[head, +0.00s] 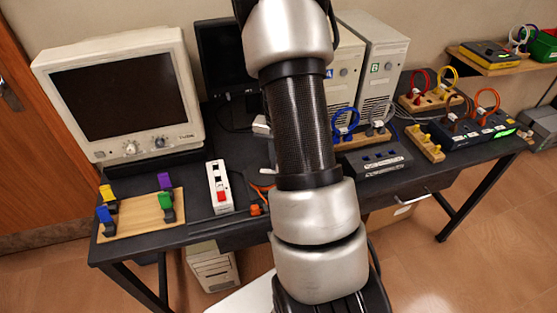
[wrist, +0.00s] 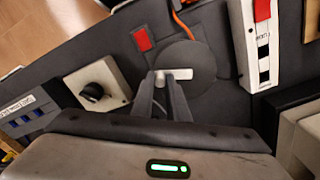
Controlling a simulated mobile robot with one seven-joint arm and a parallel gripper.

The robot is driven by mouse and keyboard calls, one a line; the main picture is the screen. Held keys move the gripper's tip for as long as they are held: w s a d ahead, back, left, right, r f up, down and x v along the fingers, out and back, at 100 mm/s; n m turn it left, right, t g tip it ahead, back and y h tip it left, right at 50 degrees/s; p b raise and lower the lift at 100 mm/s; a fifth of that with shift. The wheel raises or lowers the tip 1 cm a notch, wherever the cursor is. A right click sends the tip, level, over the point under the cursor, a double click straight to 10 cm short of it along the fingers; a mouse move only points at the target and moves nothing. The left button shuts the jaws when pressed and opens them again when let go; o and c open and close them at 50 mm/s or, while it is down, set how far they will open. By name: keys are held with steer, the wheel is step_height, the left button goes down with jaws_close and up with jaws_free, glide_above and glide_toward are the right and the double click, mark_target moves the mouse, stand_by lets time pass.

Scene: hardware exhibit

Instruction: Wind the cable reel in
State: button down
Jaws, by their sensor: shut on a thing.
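The cable reel (wrist: 197,57) shows in the wrist view as a dark grey disc lying on the dark bench top. A short white handle (wrist: 185,73) lies across its lower part. My gripper (wrist: 166,82) is shut on this handle, with its two dark fingers reaching it from below in the picture. An orange cable (wrist: 182,20) runs from the top side of the reel toward the edge of the wrist picture. In the head view a bit of orange cable (head: 262,187) shows left of my arm, which hides the reel and my gripper.
A white power strip (wrist: 263,45) with a red switch lies beside the reel; it also shows in the head view (head: 219,188). A light box with a black knob (wrist: 98,88) is on the other side. A monitor (head: 128,95) and computer towers (head: 382,65) stand behind.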

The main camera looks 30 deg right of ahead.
stand_by(0.4)
steer(key=c, duration=1.7)
jaws_free()
step_height(320, 180, up, 17)
steer(key=shift+r+p, duration=0.2)
steer(key=shift+p, duration=0.5)
steer(key=shift+r, duration=0.1)
steer(key=s+a+r+n+t+p, duration=0.2)
steer(key=s+a+r+n, duration=0.1)
steer(key=s+a+r, duration=0.2)
steer(key=s+a+r+n+t+p, duration=0.1)
steer(key=s+a+r+n+p, duration=0.1)
steer(key=s+a+r, duration=0.4)
steer(key=s+a+r+n+t+p, duration=0.2)
steer(key=s+a+r+n, duration=0.2)
steer(key=a, duration=0.5)
steer(key=shift+s+a+r+t, duration=0.2)
steer(key=shift+s+r, duration=0.35)
steer(key=shift+r, duration=0.3)
steer(key=shift+s+a+r+t, duration=0.1)
steer(key=shift+s+a+r, duration=0.05)
steer(key=shift+s+r, duration=0.55)
